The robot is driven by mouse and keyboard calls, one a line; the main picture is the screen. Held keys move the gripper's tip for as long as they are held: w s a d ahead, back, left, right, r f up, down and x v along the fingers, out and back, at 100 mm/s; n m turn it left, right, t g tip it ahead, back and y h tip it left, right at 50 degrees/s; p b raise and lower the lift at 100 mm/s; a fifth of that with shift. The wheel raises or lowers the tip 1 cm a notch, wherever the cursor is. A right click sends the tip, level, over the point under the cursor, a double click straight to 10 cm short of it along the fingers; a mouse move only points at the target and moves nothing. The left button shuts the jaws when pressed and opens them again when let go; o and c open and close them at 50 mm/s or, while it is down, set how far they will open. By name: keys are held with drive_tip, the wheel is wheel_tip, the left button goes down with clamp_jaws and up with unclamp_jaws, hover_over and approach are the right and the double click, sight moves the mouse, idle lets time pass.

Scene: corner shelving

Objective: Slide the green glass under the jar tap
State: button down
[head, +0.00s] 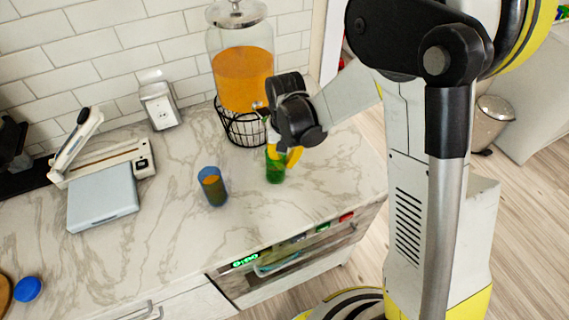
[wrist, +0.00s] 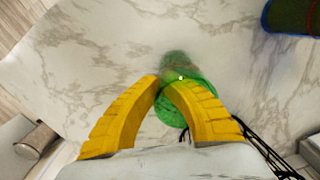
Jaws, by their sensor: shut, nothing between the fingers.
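The green glass (head: 275,168) stands upright on the marble counter, just in front of the drink jar (head: 241,75). The jar holds orange liquid and sits in a black wire stand (head: 243,130); its small tap (head: 258,105) is partly hidden by my wrist. My gripper (head: 292,157) is low beside the glass, on its right. In the wrist view my yellow fingers (wrist: 163,84) are shut and empty, with the right finger overlapping the glass (wrist: 202,92). I cannot tell whether they touch it.
A blue glass with orange drink (head: 212,187) stands left of the green glass; it also shows in the wrist view (wrist: 290,17).

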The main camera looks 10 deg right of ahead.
idle(0.3)
drive_tip(key=c, duration=1.5)
unclamp_jaws()
drive_tip(key=shift+c, duration=0.2)
wheel_tip(320, 180, up, 12)
drive_tip(key=shift+s, duration=0.1)
drive_tip(key=s+d+t+b, duration=0.7)
drive_tip(key=s+d, duration=0.3)
drive_tip(key=s, duration=0.5)
drive_tip(key=shift+r+n, duration=0.25)
drive_tip(key=shift+n, duration=0.05)
